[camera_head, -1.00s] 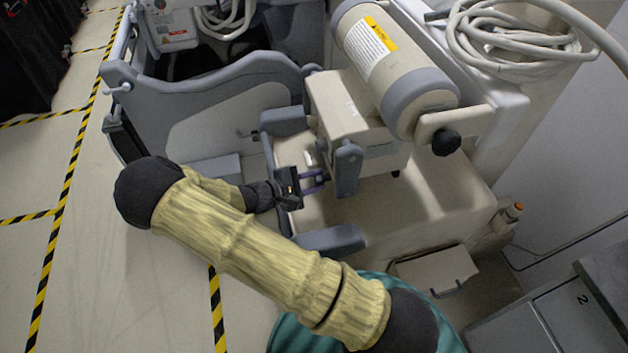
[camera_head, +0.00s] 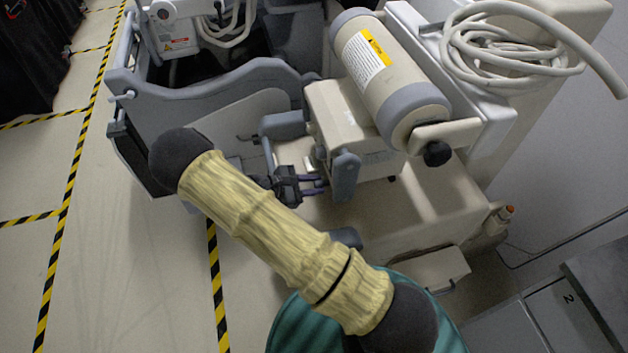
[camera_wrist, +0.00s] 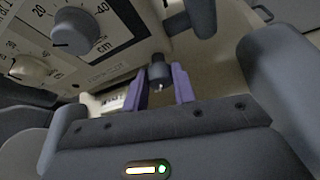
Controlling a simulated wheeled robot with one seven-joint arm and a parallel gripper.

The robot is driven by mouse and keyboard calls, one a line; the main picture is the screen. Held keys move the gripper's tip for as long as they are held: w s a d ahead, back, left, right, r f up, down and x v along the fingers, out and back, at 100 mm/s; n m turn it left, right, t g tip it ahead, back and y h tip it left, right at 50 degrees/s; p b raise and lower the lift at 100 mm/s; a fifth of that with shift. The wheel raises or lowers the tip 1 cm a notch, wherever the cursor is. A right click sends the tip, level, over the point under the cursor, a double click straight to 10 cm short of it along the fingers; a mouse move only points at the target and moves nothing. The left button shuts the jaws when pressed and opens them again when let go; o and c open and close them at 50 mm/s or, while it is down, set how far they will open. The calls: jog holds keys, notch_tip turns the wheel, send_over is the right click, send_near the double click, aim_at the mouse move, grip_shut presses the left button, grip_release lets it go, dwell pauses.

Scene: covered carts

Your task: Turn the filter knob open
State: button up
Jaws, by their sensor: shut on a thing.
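My gripper (camera_head: 312,186) is at the front of the beige box-shaped head of the machine, below its grey-banded cylinder. In the wrist view my gripper (camera_wrist: 162,88) has its two purple fingers on either side of a small dark grey knob (camera_wrist: 159,72) and is shut on it. The knob sits under the lower edge of the control panel (camera_wrist: 110,45). I cannot read a filter label, and the knob's exact angle is unclear. In the head view the knob cannot be made out.
A larger grey dial (camera_wrist: 76,30) with a centimetre scale and a beige knob (camera_wrist: 30,68) are on the panel. A grey lever (camera_head: 345,176) hangs close beside my gripper. A coiled hose (camera_head: 510,45) lies on top of the machine. Open floor (camera_head: 130,270) is at left.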

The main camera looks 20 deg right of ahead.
jog(key=n+g, duration=0.1)
jog(key=n, duration=0.1)
jog(key=n+g, duration=0.3)
jog(key=n, duration=0.1)
jog(key=shift+w+f+n+g+p, duration=0.2)
jog(key=shift+w+n+g+p, duration=0.1)
jog(key=shift+p, duration=0.1)
dwell(0.4)
jog(key=o, duration=1)
jog(key=shift+r, duration=0.1)
jog(key=b+v, duration=0.1)
jog(key=v, duration=0.4)
jog(key=b+v, duration=0.1)
jog(key=v, duration=0.5)
jog(key=b+v, duration=0.2)
jog(key=v, duration=0.4)
jog(key=shift+w+a+f, duration=0.1)
jog(key=shift+a+f, duration=0.2)
